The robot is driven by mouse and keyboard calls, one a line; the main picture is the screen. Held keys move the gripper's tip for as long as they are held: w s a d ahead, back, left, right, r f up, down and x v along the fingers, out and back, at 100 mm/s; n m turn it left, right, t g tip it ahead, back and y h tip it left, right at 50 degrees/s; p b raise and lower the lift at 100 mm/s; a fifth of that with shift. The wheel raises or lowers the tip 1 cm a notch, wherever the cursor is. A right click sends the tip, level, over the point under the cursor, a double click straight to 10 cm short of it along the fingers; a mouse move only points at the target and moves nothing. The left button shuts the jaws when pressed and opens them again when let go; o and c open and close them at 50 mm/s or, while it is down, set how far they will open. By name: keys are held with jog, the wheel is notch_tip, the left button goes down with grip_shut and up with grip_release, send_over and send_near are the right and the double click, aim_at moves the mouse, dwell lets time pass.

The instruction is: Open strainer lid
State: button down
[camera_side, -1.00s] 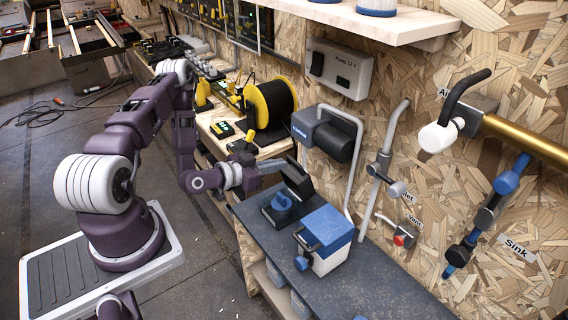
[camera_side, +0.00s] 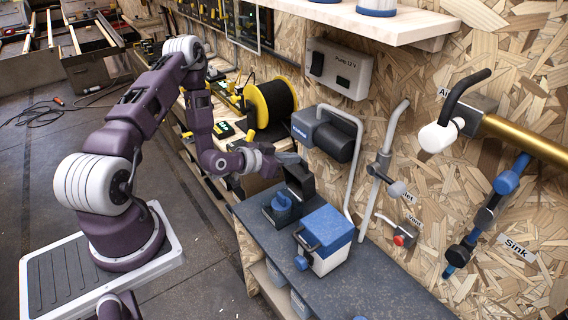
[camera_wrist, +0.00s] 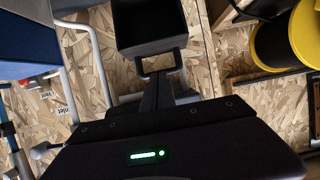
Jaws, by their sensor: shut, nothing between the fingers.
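The strainer (camera_side: 279,211) is a small dark box with a blue round cap on its front part, standing on the dark grey bench top. Its black lid (camera_side: 299,180) stands raised, about upright, at the back edge of the box. In the wrist view the lid (camera_wrist: 150,28) appears as a dark, hollow box shape at the top centre. My gripper (camera_side: 297,159) is shut and empty at the top of the lid. In the wrist view its fingertips (camera_wrist: 158,72) are at a small loop-like handle on the lid's edge; I cannot tell whether they touch it.
A blue-and-white box (camera_side: 327,240) with a dark handle stands to the right of the strainer. A dark pump (camera_side: 328,138) and pipes are behind, along the chipboard wall. A yellow-and-black reel (camera_side: 270,104) stands at the back left. The bench's front right is clear.

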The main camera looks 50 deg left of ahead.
jog(key=w, duration=0.3)
jog(key=shift+w, duration=0.3)
jog(key=shift+x, duration=1)
jog(key=shift+w+r, duration=0.15)
